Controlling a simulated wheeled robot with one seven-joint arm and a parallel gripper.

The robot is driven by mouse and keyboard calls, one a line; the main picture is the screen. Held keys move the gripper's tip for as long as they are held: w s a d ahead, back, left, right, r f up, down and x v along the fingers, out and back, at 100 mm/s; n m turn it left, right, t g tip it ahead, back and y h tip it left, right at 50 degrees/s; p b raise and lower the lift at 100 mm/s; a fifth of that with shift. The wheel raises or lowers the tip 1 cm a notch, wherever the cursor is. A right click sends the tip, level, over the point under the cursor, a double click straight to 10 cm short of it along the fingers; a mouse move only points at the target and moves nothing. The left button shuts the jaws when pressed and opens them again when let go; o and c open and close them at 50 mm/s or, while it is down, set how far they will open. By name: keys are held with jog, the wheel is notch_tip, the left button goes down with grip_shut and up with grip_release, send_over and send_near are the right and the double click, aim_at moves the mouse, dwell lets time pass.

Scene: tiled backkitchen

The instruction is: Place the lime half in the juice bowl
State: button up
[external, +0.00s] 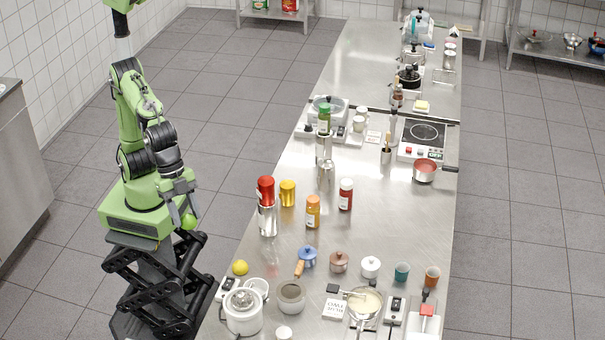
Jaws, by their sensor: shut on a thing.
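My gripper (181,212) points down at the left of the picture, in front of my own green base and off the left side of the steel table. It is shut on a small rounded green thing, the lime half (189,221), held between the fingertips. Its cut face cannot be made out. No bowl is clearly marked as the juice bowl. A white bowl (258,286) stands at the table's near left, partly hidden by a white pot-like appliance (242,318). A grey bowl (291,297) stands to its right.
A lemon (240,268) lies near the left edge of the table (385,230). A red-capped jar (266,200), yellow jar (288,193) and orange bottle (313,212) stand farther back. Small lidded pots and a pan (366,303) crowd the near end. The table's middle right is clear.

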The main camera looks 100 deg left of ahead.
jog(key=w+a+n+p, duration=0.1)
jog(key=w+n, duration=0.1)
jog(key=w, duration=0.6)
jog(key=n+t+y+p, duration=0.1)
jog(key=n+y+p, duration=0.25)
jog(key=n, duration=0.35)
send_over(344, 225)
jog(key=s, duration=0.1)
notch_tip(344, 225, down, 10)
notch_tip(344, 225, down, 10)
jog(key=shift+s+d+f, duration=0.1)
jog(key=shift+s+f, duration=0.05)
jog(key=shift+f+b, duration=0.1)
jog(key=shift+b, duration=0.25)
jog(key=shift+f, duration=0.15)
jog(key=o, duration=1)
jog(key=shift+o, duration=0.2)
